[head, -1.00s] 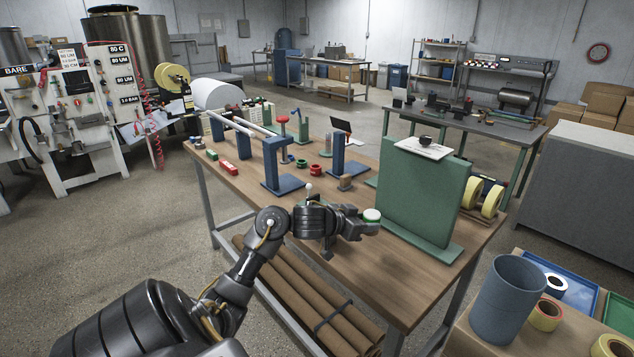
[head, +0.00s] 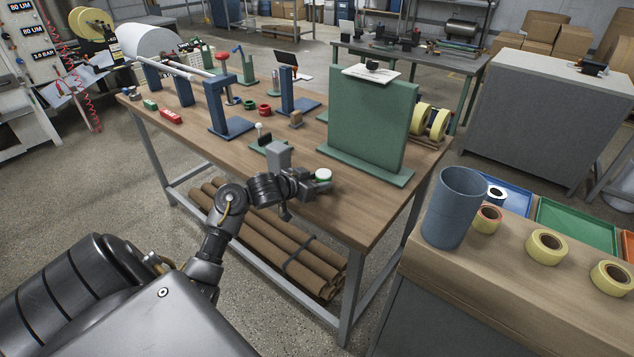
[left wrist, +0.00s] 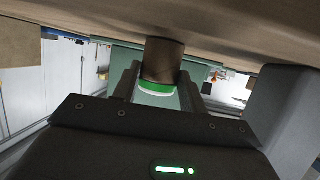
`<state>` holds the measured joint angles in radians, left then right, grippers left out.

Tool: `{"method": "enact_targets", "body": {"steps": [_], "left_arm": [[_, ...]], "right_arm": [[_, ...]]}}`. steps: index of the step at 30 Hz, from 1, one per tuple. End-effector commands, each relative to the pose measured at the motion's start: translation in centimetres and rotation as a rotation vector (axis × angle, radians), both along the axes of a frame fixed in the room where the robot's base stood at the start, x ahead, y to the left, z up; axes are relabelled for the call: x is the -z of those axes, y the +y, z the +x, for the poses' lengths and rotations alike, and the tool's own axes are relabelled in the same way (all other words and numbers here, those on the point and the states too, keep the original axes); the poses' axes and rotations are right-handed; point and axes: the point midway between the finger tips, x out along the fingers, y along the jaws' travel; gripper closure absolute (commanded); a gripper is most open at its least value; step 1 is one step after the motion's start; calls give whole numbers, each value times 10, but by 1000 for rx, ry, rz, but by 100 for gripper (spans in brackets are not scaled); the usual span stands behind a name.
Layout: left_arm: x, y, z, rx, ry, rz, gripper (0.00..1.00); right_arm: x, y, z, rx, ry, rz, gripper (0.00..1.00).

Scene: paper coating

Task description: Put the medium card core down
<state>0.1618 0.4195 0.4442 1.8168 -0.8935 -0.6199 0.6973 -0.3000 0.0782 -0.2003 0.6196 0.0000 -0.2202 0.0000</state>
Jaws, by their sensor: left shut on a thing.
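The medium card core (left wrist: 163,60) is a brown tube with a green band and a white end. In the head view only its white and green end (head: 323,174) shows above the fingers. My left gripper (head: 322,182) is shut on it, over the near edge of the wooden table (head: 240,165), left of the green upright panel's base. In the left wrist view the core stands between the two fingers, its brown part reaching toward the wood surface. I cannot tell whether it touches the wood. My right gripper is out of view.
The green panel (head: 370,115) stands right of the gripper. A blue stand (head: 217,105) and small red and green rings are behind. At right, a wooden-topped bench (head: 475,275) holds a blue-grey bin (head: 455,205) and several yellow rolls. Brown rolls lie on the lower shelf.

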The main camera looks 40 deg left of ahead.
Motion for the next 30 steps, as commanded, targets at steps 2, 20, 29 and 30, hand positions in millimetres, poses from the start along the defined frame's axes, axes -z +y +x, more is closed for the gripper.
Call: {"method": "enact_targets", "body": {"steps": [2, 20, 29, 30], "left_arm": [[-1, 0, 0, 0, 0, 0, 83], [1, 0, 0, 0, 0, 1, 36], [-15, 4, -35, 1, 2, 6, 36], [-19, 5, -43, 0, 1, 6, 36]], "right_arm": [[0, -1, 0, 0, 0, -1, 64], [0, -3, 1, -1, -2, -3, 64], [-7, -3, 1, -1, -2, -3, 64], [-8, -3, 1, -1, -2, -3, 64]]}}
